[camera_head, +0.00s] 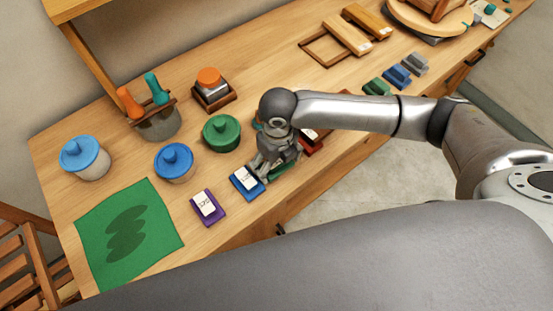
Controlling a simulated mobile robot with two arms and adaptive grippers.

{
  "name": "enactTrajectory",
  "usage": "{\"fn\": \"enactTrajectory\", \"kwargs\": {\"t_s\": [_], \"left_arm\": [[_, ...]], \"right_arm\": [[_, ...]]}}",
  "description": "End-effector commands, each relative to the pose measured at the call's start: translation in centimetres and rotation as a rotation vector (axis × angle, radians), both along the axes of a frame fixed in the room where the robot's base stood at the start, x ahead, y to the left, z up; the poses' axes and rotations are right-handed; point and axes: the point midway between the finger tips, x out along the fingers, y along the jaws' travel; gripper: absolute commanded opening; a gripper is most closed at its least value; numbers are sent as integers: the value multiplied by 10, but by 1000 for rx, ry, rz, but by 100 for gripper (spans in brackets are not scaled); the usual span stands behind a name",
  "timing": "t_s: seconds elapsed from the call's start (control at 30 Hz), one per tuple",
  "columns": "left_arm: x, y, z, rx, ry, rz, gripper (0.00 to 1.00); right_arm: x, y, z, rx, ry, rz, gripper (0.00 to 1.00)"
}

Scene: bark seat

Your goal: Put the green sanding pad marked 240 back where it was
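A green pad (284,168) shows only as a sliver at the table's front edge, beneath my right gripper (273,165). The gripper hides most of it, so its mark cannot be read. The gripper points down over the pad, and I cannot tell whether its fingers are closed on it. To the left lie a blue pad (246,183) and a purple pad (208,208) with white labels. A red pad (314,144) is partly hidden behind the gripper and forearm. My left gripper is not in view.
A green-lidded pot (221,133), blue-lidded pots (174,163) (86,158) and an orange-knobbed block (211,88) stand behind. A green cloth (128,235) lies at left. Small green, blue and grey blocks (397,77) sit beyond my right forearm, near wooden frames (324,47).

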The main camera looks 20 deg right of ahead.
Motion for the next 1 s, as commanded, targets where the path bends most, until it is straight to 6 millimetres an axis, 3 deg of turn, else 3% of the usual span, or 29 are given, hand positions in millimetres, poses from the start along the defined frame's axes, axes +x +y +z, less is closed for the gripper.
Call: {"fn": "enactTrajectory", "kwargs": {"t_s": [0.07, 0.53, 1.0], "left_arm": [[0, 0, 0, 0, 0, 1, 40], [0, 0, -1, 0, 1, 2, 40], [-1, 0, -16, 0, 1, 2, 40]], "right_arm": [[0, 0, 0, 0, 0, 0, 97], [1, 0, 8, 1, -2, 0, 97], [1, -1, 99, 0, -4, 1, 97]]}}
